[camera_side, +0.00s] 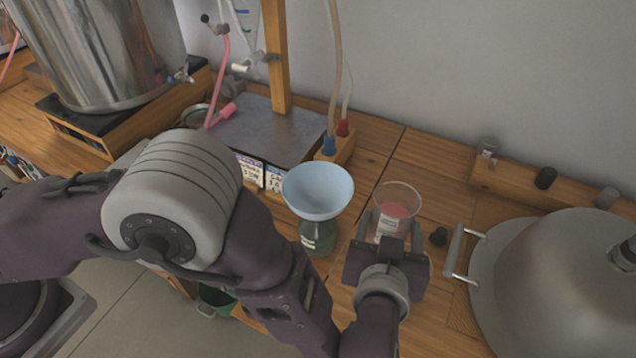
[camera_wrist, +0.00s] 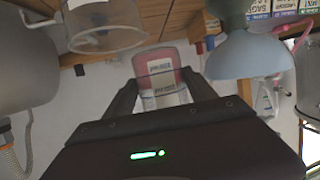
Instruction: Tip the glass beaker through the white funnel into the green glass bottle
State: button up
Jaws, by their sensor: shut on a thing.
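The glass beaker (camera_side: 398,206) holds pink liquid and carries a white label. It looks about upright, right of the funnel. My gripper (camera_side: 388,236) is shut on it from the near side; in the wrist view the beaker (camera_wrist: 162,72) sits between both fingers. I cannot tell whether its base is clear of the table. The white funnel (camera_side: 318,190), pale bluish here, sits mouth up in the green glass bottle (camera_side: 318,238); the bowl hides the bottle's neck. The funnel also shows at the right of the wrist view (camera_wrist: 246,55), apart from the beaker.
A large metal dome with a handle (camera_side: 565,280) stands close on the right. A wooden post (camera_side: 274,60) and tubes in a wooden block (camera_side: 338,148) stand behind the funnel. A steel pot (camera_side: 100,50) is at the back left.

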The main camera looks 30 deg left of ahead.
aim_at(383, 188)
jog(key=shift+a+r, duration=0.1)
dwell(0.3)
jog(key=shift+a+r+n+h, duration=0.85)
jog(key=shift+a+n+h, duration=0.1)
jog(key=shift+n, duration=0.45)
jog(key=r, duration=0.1)
jog(key=a+r+n, duration=0.1)
jog(key=r, duration=0.1)
jog(key=shift+r+h, duration=0.25)
jog(key=shift+h, duration=0.1)
jog(key=shift+a+r, duration=0.15)
jog(key=shift+r, duration=0.2)
jog(key=shift+a+r+n+h, duration=0.6)
jog(key=shift+r+n+h, duration=0.15)
jog(key=shift+n, duration=0.35)
jog(key=shift+a+f+n+h, duration=0.1)
jog(key=shift+f+n+h, duration=0.1)
jog(key=shift+n+h, duration=0.4)
jog(key=shift+f+n+h, duration=0.2)
jog(key=shift+n+h, duration=0.15)
jog(key=shift+n, duration=0.35)
jog(key=shift+a+r+n+h+p, duration=0.2)
jog(key=shift+r+n+h+p, duration=0.15)
jog(key=shift+r+n, duration=0.2)
